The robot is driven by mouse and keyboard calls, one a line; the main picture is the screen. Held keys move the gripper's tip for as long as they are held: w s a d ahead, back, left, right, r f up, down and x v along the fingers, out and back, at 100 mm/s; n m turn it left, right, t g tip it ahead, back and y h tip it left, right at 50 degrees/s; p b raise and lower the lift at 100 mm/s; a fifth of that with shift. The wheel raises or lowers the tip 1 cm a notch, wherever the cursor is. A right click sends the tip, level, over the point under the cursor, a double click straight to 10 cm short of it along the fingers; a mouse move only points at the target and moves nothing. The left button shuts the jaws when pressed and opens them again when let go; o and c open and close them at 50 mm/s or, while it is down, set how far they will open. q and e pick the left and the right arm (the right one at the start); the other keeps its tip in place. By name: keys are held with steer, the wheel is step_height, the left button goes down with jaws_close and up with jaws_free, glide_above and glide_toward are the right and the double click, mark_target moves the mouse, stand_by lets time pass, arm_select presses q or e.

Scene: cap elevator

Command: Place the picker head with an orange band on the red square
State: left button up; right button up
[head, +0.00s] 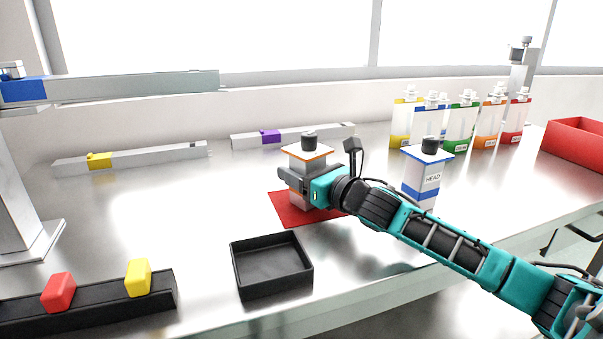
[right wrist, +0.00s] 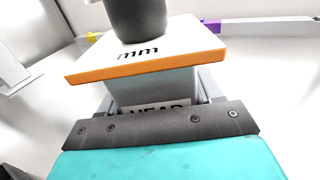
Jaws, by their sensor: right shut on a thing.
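The picker head with an orange band (head: 307,152) stands upright over the red square (head: 283,208) in the head view. My right gripper (head: 298,185) is shut around its body below the orange-edged top plate. In the right wrist view the orange-edged plate (right wrist: 150,62) and dark knob fill the upper middle, with the jaws on the body below. The gripper hides part of the head's base, so I cannot tell whether it touches the square. My left gripper is not in view.
A blue-banded head (head: 424,178) stands just right of my right gripper. A black tray (head: 272,286) lies in front. Several coloured bottles (head: 460,125) and a red bin (head: 575,140) are at the back right. A rack (head: 90,305) with red and yellow blocks sits front left.

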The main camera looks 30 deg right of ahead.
steer(key=shift+r, duration=0.2)
steer(key=shift+f, duration=0.2)
steer(key=o, duration=1.4)
steer(key=shift+c, duration=0.2)
steer(key=shift+r, duration=0.1)
steer(key=s, duration=0.3)
steer(key=s+d, duration=0.1)
steer(key=s, duration=0.5)
steer(key=shift+s+d, duration=0.4)
steer(key=shift+s, duration=1.05)
